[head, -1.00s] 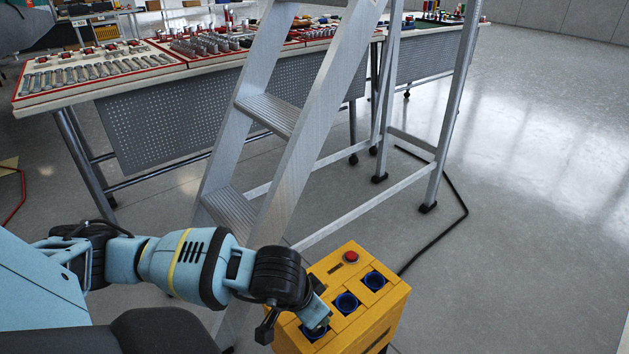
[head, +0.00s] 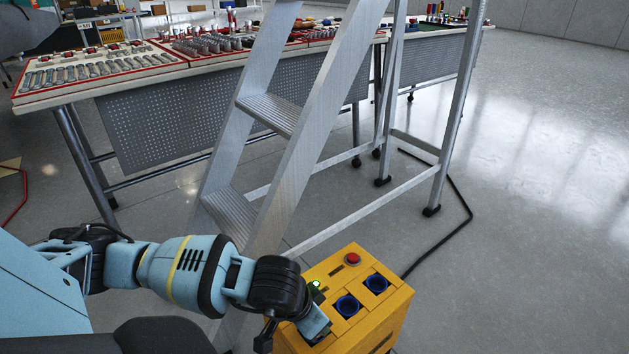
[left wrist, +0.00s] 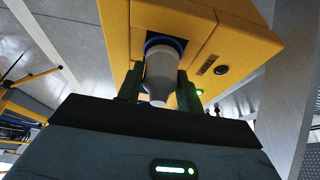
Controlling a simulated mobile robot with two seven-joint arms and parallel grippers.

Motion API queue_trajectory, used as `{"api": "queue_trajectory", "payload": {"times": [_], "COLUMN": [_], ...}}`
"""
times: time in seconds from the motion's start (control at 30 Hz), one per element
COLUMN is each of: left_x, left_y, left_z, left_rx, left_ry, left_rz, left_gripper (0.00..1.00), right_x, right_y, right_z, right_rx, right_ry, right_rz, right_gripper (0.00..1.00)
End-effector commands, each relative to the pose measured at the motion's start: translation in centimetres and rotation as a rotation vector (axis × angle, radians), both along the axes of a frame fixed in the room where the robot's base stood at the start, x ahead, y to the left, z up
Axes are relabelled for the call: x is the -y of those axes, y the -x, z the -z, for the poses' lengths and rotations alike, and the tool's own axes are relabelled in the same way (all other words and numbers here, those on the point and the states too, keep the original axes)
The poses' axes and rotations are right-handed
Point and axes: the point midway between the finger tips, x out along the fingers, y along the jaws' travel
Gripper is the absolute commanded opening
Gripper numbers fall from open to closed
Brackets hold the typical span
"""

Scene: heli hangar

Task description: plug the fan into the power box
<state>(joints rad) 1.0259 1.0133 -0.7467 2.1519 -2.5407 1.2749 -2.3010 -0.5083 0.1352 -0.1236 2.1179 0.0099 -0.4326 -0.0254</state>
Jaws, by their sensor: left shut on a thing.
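The yellow power box (head: 372,326) stands on the floor at the lower middle of the head view. Two blue sockets (head: 347,305) and a red button (head: 352,259) show on its top. My left gripper (head: 316,325) points down at the nearest socket and hides it. In the left wrist view my left gripper (left wrist: 160,88) is shut on a pale grey plug (left wrist: 162,76). The plug's far end sits in the blue-ringed socket (left wrist: 166,42) of the box. A green light (head: 316,285) glows beside that socket. No fan is recognisable. My right gripper is out of view.
A metal stepladder (head: 289,190) stands close behind the box and my left arm. Workbenches with tools (head: 97,68) stand further back. A black cable (head: 457,224) runs over the floor behind the box. The floor to the right is clear.

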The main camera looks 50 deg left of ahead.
Motion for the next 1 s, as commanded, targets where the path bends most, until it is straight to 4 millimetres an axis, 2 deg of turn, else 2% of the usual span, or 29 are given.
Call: {"api": "queue_trajectory", "payload": {"times": [0.1, 0.13, 0.3, 0.5, 0.7, 1.0], "left_x": [0.00, 0.00, 0.00, 0.00, 0.00, 0.00], "left_y": [-0.02, -0.02, -0.02, -0.01, 0.01, -0.01], "left_z": [0.38, 0.38, 0.27, 0.29, 0.32, 0.07], "left_rx": [0.000, 0.000, 0.001, 0.000, 0.000, 0.000], "left_ry": [0.000, 0.000, 0.000, 0.000, 0.000, 0.000], "left_rz": [0.000, 0.000, 0.000, 0.000, 0.000, 0.000], "left_gripper": [0.12, 0.37, 0.60, 0.61, 0.83, 0.83], "right_x": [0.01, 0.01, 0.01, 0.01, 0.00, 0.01], "right_y": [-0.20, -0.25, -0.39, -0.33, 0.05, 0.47], "right_z": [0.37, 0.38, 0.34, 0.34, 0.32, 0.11], "right_rx": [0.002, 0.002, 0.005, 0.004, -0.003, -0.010], "right_ry": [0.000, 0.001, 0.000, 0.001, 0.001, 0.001], "right_rz": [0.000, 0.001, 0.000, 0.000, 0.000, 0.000], "right_gripper": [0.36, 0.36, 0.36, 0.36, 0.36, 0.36]}}
